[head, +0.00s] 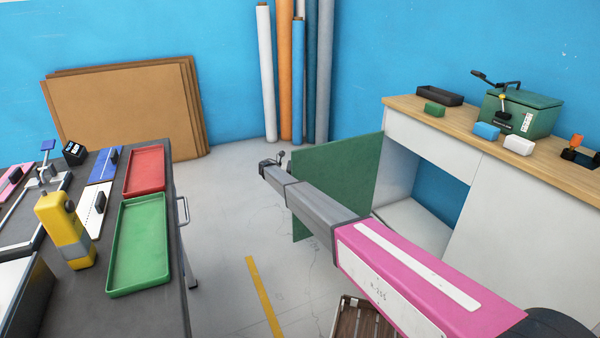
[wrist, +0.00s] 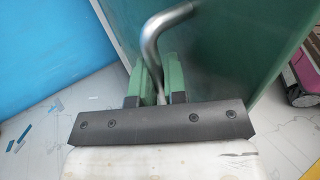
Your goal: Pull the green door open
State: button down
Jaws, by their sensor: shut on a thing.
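The green door (head: 342,165) is a flat panel swung well out from the white cabinet (head: 500,215), whose blue-backed inside shows. In the wrist view, the green door (wrist: 225,55) fills the upper right. Its bent metal handle (wrist: 152,42) sits near the door's free edge. My gripper (head: 279,161) is at that edge, at the end of my arm, which hides part of the door. In the wrist view, the green fingers of my gripper (wrist: 160,84) are closed around the handle's lower part. The fingertips' exact contact is partly hidden.
A dark bench (head: 150,315) with red and green trays stands at the left. Rolls (head: 285,70) and brown boards (head: 125,105) lean on the blue wall behind. A wooden slatted item (head: 362,318) is low at the front. Grey floor is clear between bench and door.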

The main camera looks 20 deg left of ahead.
jog(key=shift+d, duration=0.1)
jog(key=c, duration=1.2)
grip_release()
